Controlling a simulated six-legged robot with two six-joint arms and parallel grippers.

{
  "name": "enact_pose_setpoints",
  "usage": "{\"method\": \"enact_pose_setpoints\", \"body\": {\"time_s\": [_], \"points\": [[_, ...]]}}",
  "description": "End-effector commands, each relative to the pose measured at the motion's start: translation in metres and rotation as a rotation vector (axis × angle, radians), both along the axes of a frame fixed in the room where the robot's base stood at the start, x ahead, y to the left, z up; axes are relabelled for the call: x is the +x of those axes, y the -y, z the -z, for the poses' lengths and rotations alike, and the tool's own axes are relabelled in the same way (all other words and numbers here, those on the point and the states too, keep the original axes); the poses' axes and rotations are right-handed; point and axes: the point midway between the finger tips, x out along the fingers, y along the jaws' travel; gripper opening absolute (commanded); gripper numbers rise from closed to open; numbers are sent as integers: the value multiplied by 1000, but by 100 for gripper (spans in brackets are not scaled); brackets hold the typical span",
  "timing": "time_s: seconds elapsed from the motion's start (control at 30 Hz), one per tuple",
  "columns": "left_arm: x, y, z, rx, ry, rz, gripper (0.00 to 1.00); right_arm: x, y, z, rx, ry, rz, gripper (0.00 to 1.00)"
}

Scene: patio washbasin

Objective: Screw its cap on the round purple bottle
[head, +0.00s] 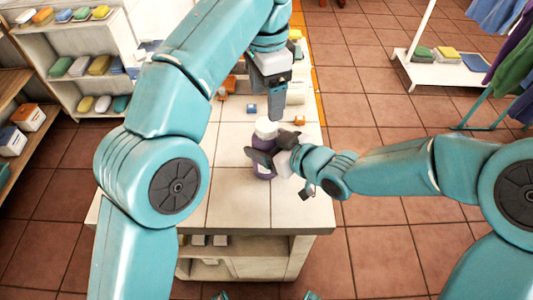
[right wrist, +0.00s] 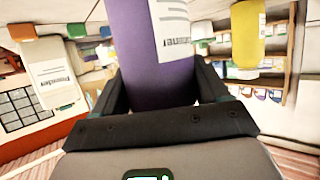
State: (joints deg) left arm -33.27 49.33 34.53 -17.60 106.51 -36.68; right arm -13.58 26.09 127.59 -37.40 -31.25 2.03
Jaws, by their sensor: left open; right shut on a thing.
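The round purple bottle (head: 262,171) stands upright on the tiled counter. A white cap (head: 266,128) shows at its top; I cannot tell how tightly it sits. My right gripper (head: 270,152) is shut on the bottle's body from the right. In the right wrist view the purple bottle (right wrist: 135,50) with its white label stands between the two dark fingers; its top is out of that view. My left gripper (head: 277,108) is open, pointing down just above the cap, with its fingers seen edge-on.
The tiled counter (head: 235,205) is clear in front of the bottle. Small blue (head: 251,109) and orange (head: 299,121) blocks lie near it. A yellow bottle (right wrist: 247,35) shows in the right wrist view. Shelves with folded cloths (head: 85,66) stand at the left.

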Motion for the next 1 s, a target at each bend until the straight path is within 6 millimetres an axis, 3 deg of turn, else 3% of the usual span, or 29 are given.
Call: {"method": "enact_pose_setpoints", "body": {"time_s": [0.4, 0.43, 0.5, 0.77, 1.0], "points": [[0, -1, -5, 1, 1, -2, 78, -1, 0, 2, -3, -3, -1, 0], [0, -1, -5, 1, 1, -2, 78, -1, 0, 2, -3, -3, -1, 84], [0, -1, -5, 1, 1, -2, 78, 0, 0, 1, -2, -2, 0, 100], [0, -1, -5, 0, 1, -2, 78, -2, 2, -1, -1, 1, 1, 100], [0, -1, -9, 0, 1, -3, 78, -26, 28, -18, -1, 2, 3, 100]]}}
